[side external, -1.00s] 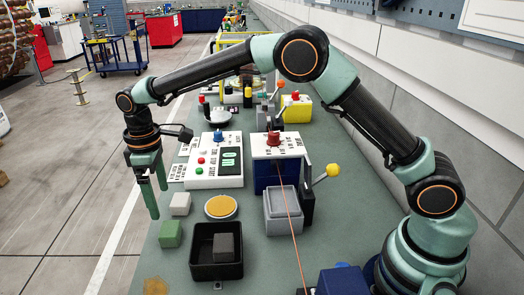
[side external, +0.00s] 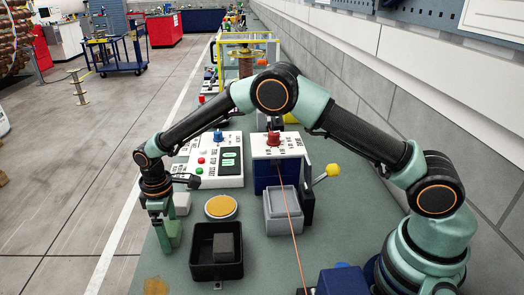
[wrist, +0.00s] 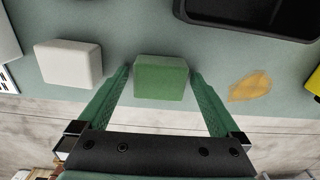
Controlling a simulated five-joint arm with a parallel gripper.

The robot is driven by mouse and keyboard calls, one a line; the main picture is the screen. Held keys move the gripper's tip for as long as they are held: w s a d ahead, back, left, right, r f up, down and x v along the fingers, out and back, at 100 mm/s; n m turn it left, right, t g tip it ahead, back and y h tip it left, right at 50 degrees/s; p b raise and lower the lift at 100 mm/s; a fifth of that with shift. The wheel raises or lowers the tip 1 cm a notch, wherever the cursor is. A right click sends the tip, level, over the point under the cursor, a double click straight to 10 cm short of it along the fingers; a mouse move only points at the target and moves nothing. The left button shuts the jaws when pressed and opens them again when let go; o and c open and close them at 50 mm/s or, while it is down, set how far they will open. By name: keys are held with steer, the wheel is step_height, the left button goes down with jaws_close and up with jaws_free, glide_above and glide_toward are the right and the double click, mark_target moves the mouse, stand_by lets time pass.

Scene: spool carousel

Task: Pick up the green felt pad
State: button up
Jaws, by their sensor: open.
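The green felt pad (wrist: 161,78) is a small green block lying on the grey-green bench top near its edge. In the wrist view it sits between the two green fingers of my gripper (wrist: 160,88), with a gap on each side. In the side view the pad (side external: 175,233) is partly hidden behind my gripper (side external: 167,235), whose fingers are down at the pad's height. My gripper is open and holds nothing. I cannot tell whether a finger touches the pad.
A white block (side external: 182,203) lies close by, beyond the pad. A tan patch (wrist: 250,86) lies near the bench edge.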

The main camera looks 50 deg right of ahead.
mark_target(169, 228)
steer(key=shift+f, duration=0.1)
steer(key=shift+c, duration=0.3)
steer(key=c, duration=1.2)
step_height(169, 228, up, 20)
